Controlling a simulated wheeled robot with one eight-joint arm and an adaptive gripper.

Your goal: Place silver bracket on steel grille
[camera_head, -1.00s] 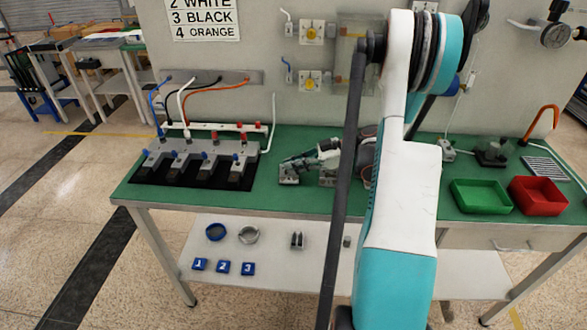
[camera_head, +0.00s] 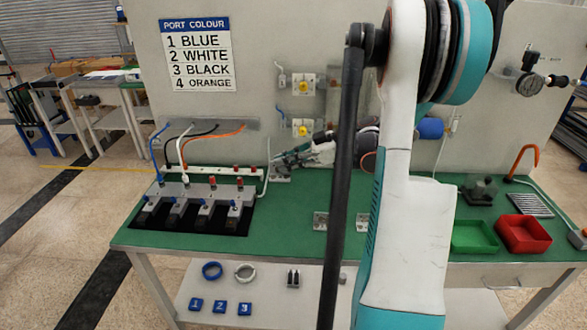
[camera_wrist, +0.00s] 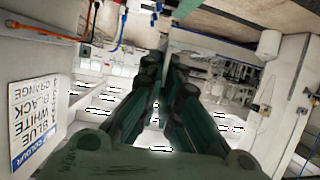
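My gripper (camera_head: 285,163) is at the middle of the bench, held up above the green top and pointing left. A silver bracket (camera_head: 280,176) is at its fingertips, off the bench, and the fingers appear shut on it. In the wrist view my gripper (camera_wrist: 164,68) shows two dark fingers close together with a narrow gap; the bracket cannot be made out there. Two more silver brackets lie on the bench, one left of my arm (camera_head: 320,221) and one partly beside it (camera_head: 363,222). The steel grille (camera_head: 529,205) lies flat at the right end, well away from my gripper.
A green tray (camera_head: 474,250) and a red tray (camera_head: 523,249) stand in front of the grille. A dark fixture (camera_head: 480,190) and an orange hooked tube (camera_head: 524,150) are near it. A port block with cables (camera_head: 190,211) fills the bench's left. The back panel (camera_head: 290,45) rises behind.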

